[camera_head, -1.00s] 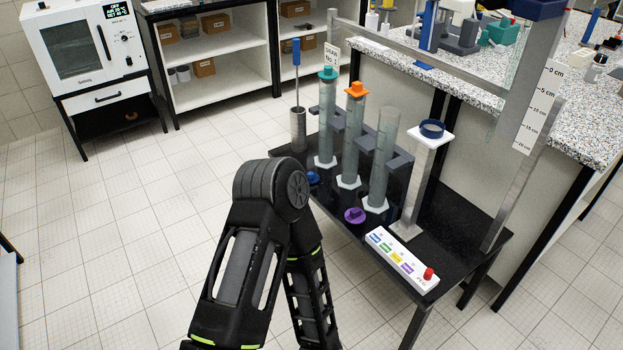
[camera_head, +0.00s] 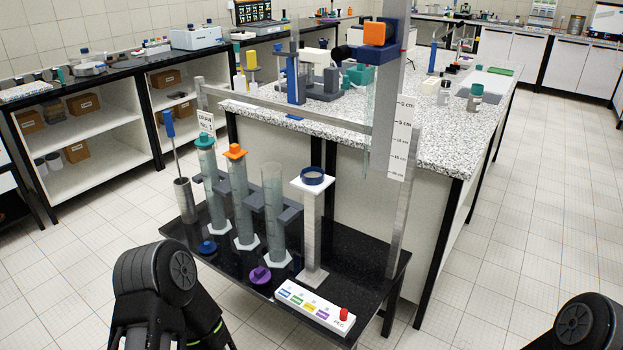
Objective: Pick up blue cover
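The blue cover (camera_head: 207,247) lies on the black low table (camera_head: 345,247), at its front left, near the feet of the cylinders. It is a small blue cap with a knob. Part of my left arm shows at the bottom left and part of my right arm at the bottom right. Neither gripper is in the picture, so their fingers and anything in them are hidden.
Glass cylinders stand behind the cover, one with a teal cap (camera_head: 204,140), one with an orange cap (camera_head: 235,152), one uncapped (camera_head: 273,215). A purple cap (camera_head: 260,275), a white button panel (camera_head: 315,308) and a pedestal with a dark blue ring (camera_head: 312,176) stand nearby.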

